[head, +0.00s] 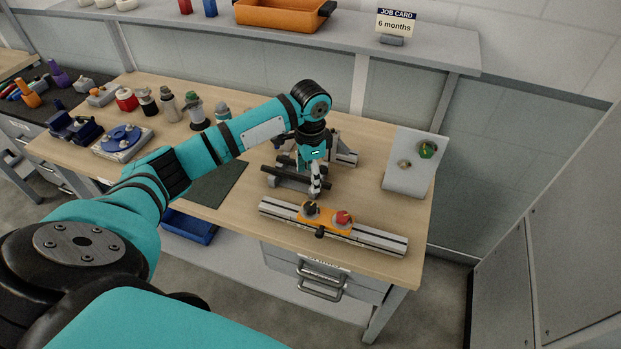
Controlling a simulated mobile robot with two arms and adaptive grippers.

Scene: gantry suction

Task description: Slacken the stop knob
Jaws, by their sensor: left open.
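A metal rail (385,239) lies along the front right of the bench. An orange plate (327,217) sits on it, with a black knob (311,207) at its left and a red knob (343,217) at its right. Another small black knob (320,232) sticks out at the plate's front. I cannot tell by any label which is the stop knob. My left gripper (315,191) points down just behind the left black knob, open and seemingly empty. I cannot tell whether it touches anything. My right gripper is out of view.
A dark gantry-like fixture (290,182) stands close behind the rail, partly hidden by my left arm. A grey panel (405,178) with a green knob (427,150) stands at the right. Several bottles and a blue round fixture (122,138) occupy the bench's left.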

